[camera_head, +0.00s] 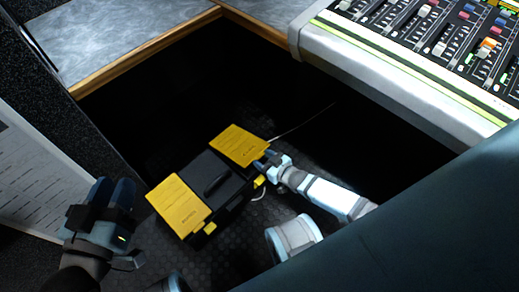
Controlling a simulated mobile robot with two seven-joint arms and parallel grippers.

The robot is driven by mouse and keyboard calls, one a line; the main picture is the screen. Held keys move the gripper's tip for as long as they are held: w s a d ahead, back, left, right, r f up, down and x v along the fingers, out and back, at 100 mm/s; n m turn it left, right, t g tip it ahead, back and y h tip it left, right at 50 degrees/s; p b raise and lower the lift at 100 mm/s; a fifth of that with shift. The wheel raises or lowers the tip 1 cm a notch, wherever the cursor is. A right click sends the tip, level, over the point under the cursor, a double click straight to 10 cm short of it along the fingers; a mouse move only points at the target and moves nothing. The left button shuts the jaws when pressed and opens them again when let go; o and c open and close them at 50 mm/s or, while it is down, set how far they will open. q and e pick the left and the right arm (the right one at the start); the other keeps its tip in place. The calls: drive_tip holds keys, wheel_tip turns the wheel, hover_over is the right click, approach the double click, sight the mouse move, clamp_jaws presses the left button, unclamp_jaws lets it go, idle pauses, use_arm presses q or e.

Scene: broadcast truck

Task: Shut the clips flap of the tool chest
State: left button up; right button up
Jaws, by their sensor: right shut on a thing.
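The tool chest (212,182) is a black box with a dark handle on top. It sits on the dark floor in the middle of the view. It has a yellow flap at each end: the near-left flap (179,206) and the far-right flap (239,146). Their labels are too small to read, so I cannot tell which is the clips flap. My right gripper (268,160) is shut at the right edge of the far-right flap; its fingertips are partly hidden. My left gripper (111,190) is left of the chest, apart from it; its finger gap is unclear.
A mixing console (440,50) overhangs at the upper right. A grey worktop with a wooden edge (140,57) lies at the upper left. A white printed sheet (40,180) is at the left. A thin pale cable (300,124) runs behind the chest.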

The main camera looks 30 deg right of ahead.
drive_tip(key=f, duration=0.1)
drive_tip(key=f+b, duration=0.1)
drive_tip(key=f, duration=0.1)
drive_tip(key=shift+s+d+f, duration=0.1)
drive_tip(key=shift+s+d, duration=0.05)
drive_tip(key=shift+s, duration=0.25)
drive_tip(key=shift+f, duration=0.1)
use_arm(q)
drive_tip(key=shift+w+a+r+m+t, duration=0.25)
drive_tip(key=shift+w+r+m+t, duration=0.05)
drive_tip(key=shift+w+m, duration=0.2)
use_arm(e)
drive_tip(key=o, duration=1.3)
use_arm(q)
drive_tip(key=shift+s+f, duration=0.1)
drive_tip(key=shift+f, duration=0.05)
